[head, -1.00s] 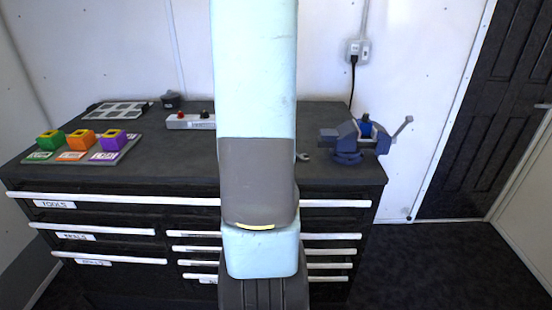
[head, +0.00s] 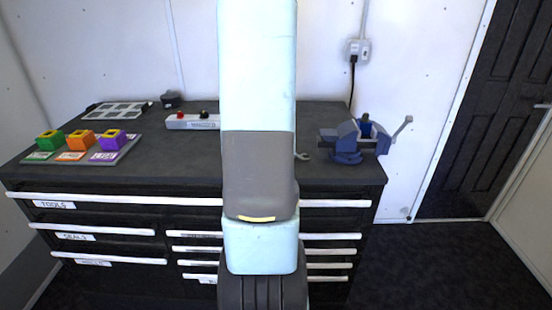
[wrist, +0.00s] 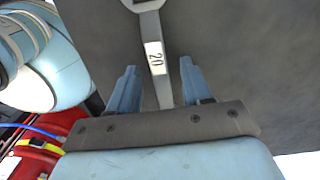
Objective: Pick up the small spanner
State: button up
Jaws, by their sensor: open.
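A gap shows on both sides of the handle. The spanner's head is cut off at the top of the view. In the head view, a spanner end (head: 302,156) shows beside my arm on the bench top; my arm hides the rest. My gripper is not visible there.
The dark bench (head: 180,150) has drawers in front. A blue vise (head: 348,140) stands to the right of the spanner end. Coloured blocks on a tray (head: 125,155) sit at the left. A grey box with knobs (head: 192,122) stands near the back.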

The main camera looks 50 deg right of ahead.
jog(key=shift+f, duration=0.15)
jog(key=shift+c, duration=0.2)
grip_shut()
dwell(0.4)
